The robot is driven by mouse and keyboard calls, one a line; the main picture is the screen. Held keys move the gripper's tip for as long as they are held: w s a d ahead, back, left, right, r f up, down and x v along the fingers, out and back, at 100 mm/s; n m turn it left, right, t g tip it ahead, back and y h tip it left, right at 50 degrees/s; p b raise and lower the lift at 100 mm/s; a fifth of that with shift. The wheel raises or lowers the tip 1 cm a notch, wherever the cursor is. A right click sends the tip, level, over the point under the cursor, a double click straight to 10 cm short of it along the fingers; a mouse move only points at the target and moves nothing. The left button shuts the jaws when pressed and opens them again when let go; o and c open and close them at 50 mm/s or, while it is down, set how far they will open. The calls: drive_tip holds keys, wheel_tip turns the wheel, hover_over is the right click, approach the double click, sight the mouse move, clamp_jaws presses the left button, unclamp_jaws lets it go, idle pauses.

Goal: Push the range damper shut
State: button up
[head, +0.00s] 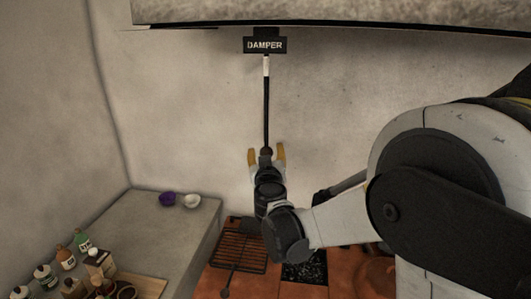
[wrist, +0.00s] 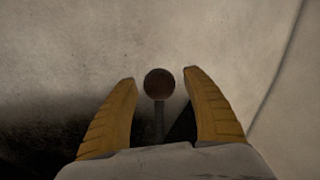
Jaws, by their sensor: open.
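The damper shows in the head view as a dark vertical rod (head: 266,105) with a white band near its top, hanging under a black sign (head: 265,45) that reads DAMPER. A round brown knob (wrist: 159,84) on a thin stem shows in the wrist view, between the yellow fingers. My gripper (head: 267,154) is open at the rod's lower end, with one finger on each side of the knob. In the wrist view my gripper (wrist: 160,87) shows a gap between each finger and the knob.
A pale hood (head: 340,14) spans the top. A grey counter (head: 150,228) at left carries a purple bowl (head: 167,198), a white bowl (head: 192,200) and several bottles (head: 68,258). A grill rack (head: 238,252) lies on red tiles below my gripper. The wall right of the rod is bare.

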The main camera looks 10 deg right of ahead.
sight(266, 130)
clamp_jaws()
wheel_tip(266, 130, up, 8)
drive_tip(key=p, duration=0.4)
drive_tip(key=shift+f, duration=0.25)
drive_tip(key=shift+w, duration=0.1)
drive_tip(key=shift+c, duration=1.7)
unclamp_jaws()
drive_tip(key=o, duration=0.3)
drive_tip(key=shift+s, duration=0.25)
drive_tip(key=shift+o, duration=0.2)
drive_tip(key=shift+w, duration=0.1)
